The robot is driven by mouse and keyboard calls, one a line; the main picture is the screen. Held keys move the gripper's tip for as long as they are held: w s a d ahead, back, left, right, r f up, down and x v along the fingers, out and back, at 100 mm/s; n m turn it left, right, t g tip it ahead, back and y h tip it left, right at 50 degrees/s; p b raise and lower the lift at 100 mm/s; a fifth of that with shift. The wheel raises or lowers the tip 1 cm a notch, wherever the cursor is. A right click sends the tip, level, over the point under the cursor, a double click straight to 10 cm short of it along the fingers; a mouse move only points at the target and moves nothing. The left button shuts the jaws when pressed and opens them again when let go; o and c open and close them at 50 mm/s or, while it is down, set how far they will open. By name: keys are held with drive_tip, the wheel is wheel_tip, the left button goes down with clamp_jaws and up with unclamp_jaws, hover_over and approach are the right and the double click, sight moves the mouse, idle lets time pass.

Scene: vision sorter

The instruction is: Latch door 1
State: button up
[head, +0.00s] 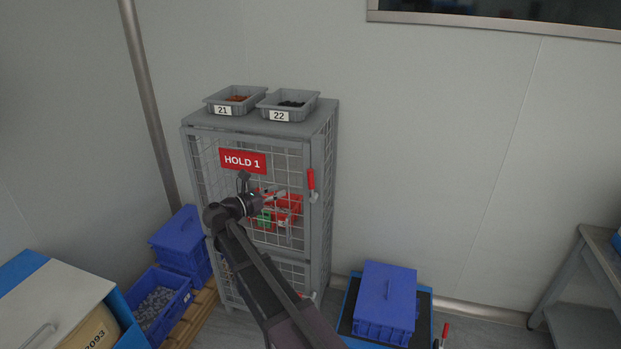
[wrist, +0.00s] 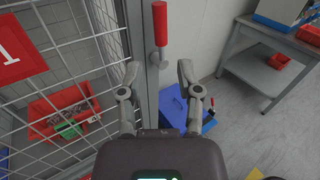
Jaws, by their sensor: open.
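Door 1 is the upper wire-mesh door of a grey cage cabinet, with a red "HOLD 1" sign (head: 242,161). The door (head: 228,190) looks closed or nearly so against its frame; I cannot tell if it is flush. Its latch lever has a red grip (head: 311,179) and stands upright at the door's right edge; the red grip (wrist: 160,24) also shows at top centre in the wrist view. My gripper (head: 279,193) is in front of the door, left of the lever. In the wrist view my gripper (wrist: 158,72) is open and empty, its fingertips below the red grip.
A red bin (head: 290,205) with a green item sits behind the mesh. Grey trays 21 (head: 222,110) and 22 (head: 279,116) stand on top. Blue crates (head: 182,240) are at lower left, and a lidded blue crate (head: 388,290) is at lower right. A bench (head: 590,255) stands far right.

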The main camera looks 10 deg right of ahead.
sight(311, 187)
drive_tip(key=x, duration=1.3)
drive_tip(key=shift+d, duration=0.15)
clamp_jaws()
